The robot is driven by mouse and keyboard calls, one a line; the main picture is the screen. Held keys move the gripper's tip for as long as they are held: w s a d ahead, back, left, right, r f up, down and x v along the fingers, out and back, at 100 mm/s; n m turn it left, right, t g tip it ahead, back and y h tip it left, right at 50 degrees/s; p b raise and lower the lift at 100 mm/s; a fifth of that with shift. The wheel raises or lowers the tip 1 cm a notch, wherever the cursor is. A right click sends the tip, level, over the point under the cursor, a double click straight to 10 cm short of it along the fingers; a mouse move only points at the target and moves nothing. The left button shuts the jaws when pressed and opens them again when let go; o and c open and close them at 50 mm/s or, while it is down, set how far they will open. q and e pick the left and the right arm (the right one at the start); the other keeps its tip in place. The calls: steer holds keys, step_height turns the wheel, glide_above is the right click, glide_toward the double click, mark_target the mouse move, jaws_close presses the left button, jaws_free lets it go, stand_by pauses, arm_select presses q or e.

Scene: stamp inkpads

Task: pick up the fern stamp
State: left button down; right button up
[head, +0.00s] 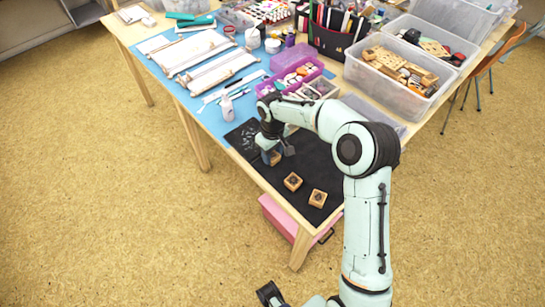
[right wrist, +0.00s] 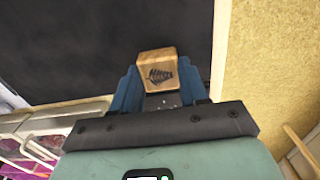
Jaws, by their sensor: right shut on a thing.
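The fern stamp (right wrist: 157,72) is a small wooden block with a dark fern picture on its top face. In the right wrist view it sits between the two blue fingers of my right gripper (right wrist: 160,88), which is shut on it. In the head view my right gripper (head: 273,153) points down over the black mat (head: 262,174), with the stamp's wood partly showing below it. I cannot tell whether the stamp touches the mat.
Two other wooden stamps (head: 292,181) (head: 318,198) lie on the mat, nearer the table corner. A white bottle (head: 227,108), purple box (head: 290,64) and clear bin of wooden blocks (head: 388,88) stand farther back. Bare mat surrounds the stamps.

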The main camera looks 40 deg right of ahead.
mark_target(273, 155)
step_height(273, 155, up, 20)
steer(key=p, duration=0.3)
stand_by(0.3)
